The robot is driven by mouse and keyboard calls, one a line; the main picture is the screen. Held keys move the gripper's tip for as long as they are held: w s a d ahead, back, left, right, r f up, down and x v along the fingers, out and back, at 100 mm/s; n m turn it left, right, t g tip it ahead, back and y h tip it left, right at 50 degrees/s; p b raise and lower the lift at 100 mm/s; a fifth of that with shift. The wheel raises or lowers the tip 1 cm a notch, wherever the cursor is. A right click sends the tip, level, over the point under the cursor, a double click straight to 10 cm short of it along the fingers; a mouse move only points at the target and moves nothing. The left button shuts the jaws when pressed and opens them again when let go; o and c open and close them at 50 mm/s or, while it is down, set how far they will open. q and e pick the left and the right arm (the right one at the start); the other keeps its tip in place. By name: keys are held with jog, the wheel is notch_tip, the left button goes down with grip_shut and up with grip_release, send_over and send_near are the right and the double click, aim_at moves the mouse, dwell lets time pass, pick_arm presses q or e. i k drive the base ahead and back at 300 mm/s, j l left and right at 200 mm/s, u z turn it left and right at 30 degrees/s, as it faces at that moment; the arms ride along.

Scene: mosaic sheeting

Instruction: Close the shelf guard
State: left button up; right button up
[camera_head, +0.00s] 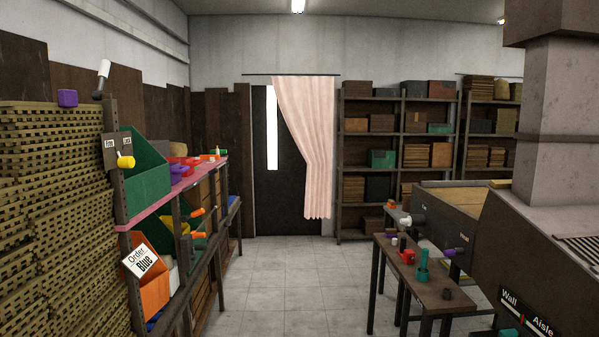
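No part is marked as the shelf guard, and I cannot tell for sure which one it is. The open shelf rack (180,215) stands at the left. A flat pink strip (172,196) runs along its upper shelf, sloping toward the back. A small plate with two labels (115,147) and a yellow knob (125,161) is on the rack's near post. A green bin (147,185) stands on the upper shelf, with red and purple items behind it. An orange bin (152,290) below bears an "Order Blue" card (142,262). Neither gripper is in view.
A narrow table (432,284) with small coloured items stands right of centre. A dark machine with a "Wall / Aisle" label (526,312) fills the lower right. Pale tiled floor (290,285) is free between rack and table.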

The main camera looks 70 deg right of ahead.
aim_at(212, 171)
jog(key=i+l+z, duration=0.1)
jog(key=l+z, duration=0.2)
jog(key=z, duration=0.15)
jog(key=i+l+z, duration=0.2)
jog(key=z, duration=0.2)
jog(key=i+l+z, duration=0.2)
jog(key=z, duration=0.25)
jog(key=i+l+z, duration=0.15)
jog(key=z, duration=0.25)
jog(key=i, duration=0.05)
